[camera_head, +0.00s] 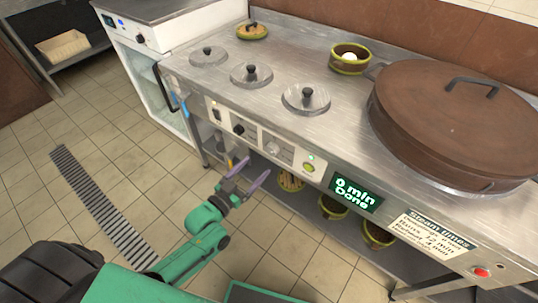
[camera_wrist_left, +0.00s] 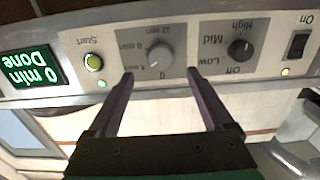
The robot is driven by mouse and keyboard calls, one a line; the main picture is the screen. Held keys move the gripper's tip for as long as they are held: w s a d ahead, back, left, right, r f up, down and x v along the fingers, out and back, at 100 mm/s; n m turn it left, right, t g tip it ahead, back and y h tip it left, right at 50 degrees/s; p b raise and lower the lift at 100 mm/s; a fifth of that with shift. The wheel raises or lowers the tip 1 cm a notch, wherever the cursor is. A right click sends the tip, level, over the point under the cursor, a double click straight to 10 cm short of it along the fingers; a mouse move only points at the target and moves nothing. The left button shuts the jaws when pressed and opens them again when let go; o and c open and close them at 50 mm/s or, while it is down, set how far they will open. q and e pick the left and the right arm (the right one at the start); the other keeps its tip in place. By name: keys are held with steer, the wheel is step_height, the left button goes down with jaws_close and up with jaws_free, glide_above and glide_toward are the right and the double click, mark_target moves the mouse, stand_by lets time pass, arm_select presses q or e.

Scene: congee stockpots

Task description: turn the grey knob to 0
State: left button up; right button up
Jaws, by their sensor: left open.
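The grey knob (camera_wrist_left: 159,57) is on the stove's front panel, upside down in the left wrist view, with a 0 and minute marks around it. It also shows small in the head view (camera_head: 275,148). My left gripper (camera_head: 255,168) is open and empty, just in front of and below the panel. In the left wrist view its two fingers (camera_wrist_left: 160,76) point toward the knob, one on each side, with the knob beyond their tips. Contact does not show. My right gripper is not in view.
A black knob (camera_wrist_left: 240,50) marked Off to High, a lit switch (camera_wrist_left: 299,45) and a green Start button (camera_wrist_left: 93,62) share the panel. A display (camera_head: 355,194) reads 0 min Done. Lidded pots (camera_head: 306,97) and a big brown-lidded pot (camera_head: 455,115) are above.

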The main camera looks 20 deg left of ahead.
mark_target(270, 152)
arm_select(q)
steer(key=x, duration=0.6)
steer(key=shift+w+b, duration=0.1)
steer(key=shift+b, duration=0.25)
steer(key=shift+w+d, duration=0.15)
steer(key=shift+w, duration=0.4)
jaws_close()
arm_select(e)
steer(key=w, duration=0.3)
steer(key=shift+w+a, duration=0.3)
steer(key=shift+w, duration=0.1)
